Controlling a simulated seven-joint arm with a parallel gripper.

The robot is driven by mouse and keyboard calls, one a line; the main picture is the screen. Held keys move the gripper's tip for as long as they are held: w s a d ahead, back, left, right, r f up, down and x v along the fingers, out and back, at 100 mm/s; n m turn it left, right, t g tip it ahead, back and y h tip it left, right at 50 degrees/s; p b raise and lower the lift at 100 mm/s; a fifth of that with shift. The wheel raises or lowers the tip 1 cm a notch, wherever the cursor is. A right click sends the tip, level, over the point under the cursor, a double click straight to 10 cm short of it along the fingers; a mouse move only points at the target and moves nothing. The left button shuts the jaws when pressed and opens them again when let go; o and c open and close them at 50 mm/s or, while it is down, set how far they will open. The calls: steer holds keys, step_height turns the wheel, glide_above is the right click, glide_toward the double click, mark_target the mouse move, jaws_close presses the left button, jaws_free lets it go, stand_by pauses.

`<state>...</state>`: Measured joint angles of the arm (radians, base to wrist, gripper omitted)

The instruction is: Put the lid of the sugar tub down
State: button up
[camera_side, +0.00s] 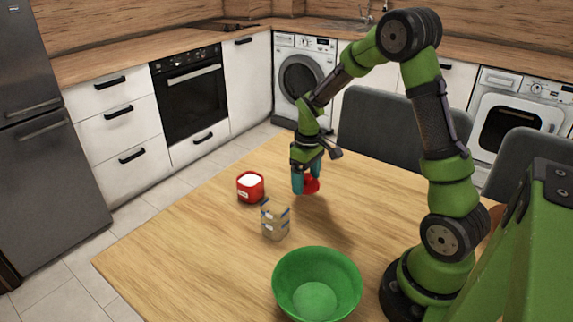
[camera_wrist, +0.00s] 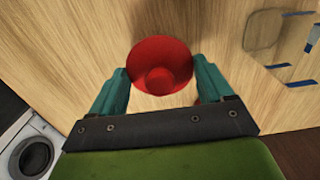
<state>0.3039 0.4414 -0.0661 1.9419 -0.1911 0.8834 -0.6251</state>
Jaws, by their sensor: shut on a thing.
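My gripper (camera_side: 305,188) is low over the wooden table, with its teal fingers on either side of the red lid (camera_side: 312,184). In the wrist view the lid (camera_wrist: 160,58) is a round red disc with a knob, between the fingertips (camera_wrist: 158,82). I cannot tell whether it touches the table. The red sugar tub (camera_side: 250,187) stands open to the left of my gripper in the side view, with white contents showing. In the wrist view, a small red patch beside the right finger may be part of it.
A green bowl (camera_side: 317,288) is near the front edge, by my base. The table (camera_side: 190,240) is clear at the left front. Grey chairs (camera_side: 378,122) stand behind it.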

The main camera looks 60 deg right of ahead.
steer(key=w, duration=0.1)
steer(key=w+d, duration=0.1)
steer(key=w, duration=0.1)
steer(key=shift+w+d+f, duration=0.1)
steer(key=shift+d+f, duration=0.05)
steer(key=shift+f, duration=0.05)
steer(key=shift+w+f, duration=0.1)
steer(key=shift+f, duration=1.65)
steer(key=o, duration=0.9)
steer(key=shift+f, duration=0.15)
step_height(320, 180, up, 12)
steer(key=s+a+r+m+t, duration=0.2)
steer(key=s+a+r+t, duration=0.2)
steer(key=s+a+r, duration=0.5)
steer(key=s+a+r+t, duration=0.1)
steer(key=s+a, duration=0.1)
steer(key=a, duration=0.1)
steer(key=s+a+m+t+y, duration=0.1)
steer(key=s+a, duration=0.2)
steer(key=s+a+r+m+t+y, duration=0.1)
steer(key=s+a, duration=0.1)
steer(key=a, duration=0.1)
steer(key=shift+s+a+r, duration=0.15)
steer(key=shift+s+r, duration=0.1)
steer(key=shift+r, duration=0.1)
